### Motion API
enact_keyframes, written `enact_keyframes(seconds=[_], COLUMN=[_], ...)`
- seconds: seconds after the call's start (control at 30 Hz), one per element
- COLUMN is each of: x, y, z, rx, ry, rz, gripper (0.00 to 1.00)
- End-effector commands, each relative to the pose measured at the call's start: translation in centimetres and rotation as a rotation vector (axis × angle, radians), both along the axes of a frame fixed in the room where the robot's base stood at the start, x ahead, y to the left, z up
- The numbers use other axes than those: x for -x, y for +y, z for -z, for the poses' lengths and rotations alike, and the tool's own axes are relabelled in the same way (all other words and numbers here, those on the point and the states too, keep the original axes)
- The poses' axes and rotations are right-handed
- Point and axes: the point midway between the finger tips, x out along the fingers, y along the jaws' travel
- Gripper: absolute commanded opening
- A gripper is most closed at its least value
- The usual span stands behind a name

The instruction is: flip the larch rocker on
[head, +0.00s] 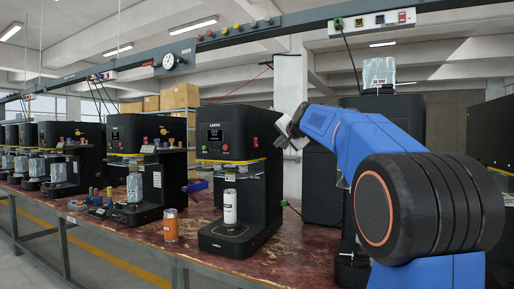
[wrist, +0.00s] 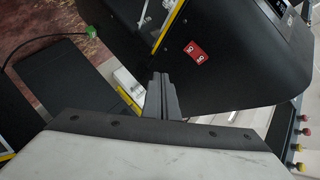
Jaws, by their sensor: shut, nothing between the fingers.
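A red rocker switch (wrist: 197,53) with small white marks sits on the side wall of a black seamer (wrist: 235,75) in the wrist view. I cannot tell which way it is tipped, and no larch label is readable by it. My gripper (wrist: 159,78) is shut and empty, its fingertips below and left of the rocker and apart from it in the picture. In the head view my gripper (head: 288,135) is at the upper right side of the nearest seamer (head: 238,135), whose label is too small to read surely. The rocker is hidden there.
More black seamers (head: 128,135) line the red bench (head: 185,235) to the left. A white can (head: 230,208) stands in the nearest seamer and an orange can (head: 170,226) beside it. An overhead rail (head: 260,32) carries a power strip (head: 372,21) and hanging cable.

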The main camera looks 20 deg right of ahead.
Motion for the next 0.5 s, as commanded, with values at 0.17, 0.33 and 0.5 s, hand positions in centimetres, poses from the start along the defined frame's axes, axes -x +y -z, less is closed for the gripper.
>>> enact_keyframes(seconds=[0.17,0.33,0.5], x=[-1.7,-3.2,-4.2], y=[1.4,2.6,3.3], z=[0.2,0.5,0.6], rx=[0.001,0.001,0.002], ry=[0.0,0.001,-0.001], rz=[-0.002,-0.002,-0.001], gripper=[0.0,0.0,0.0])
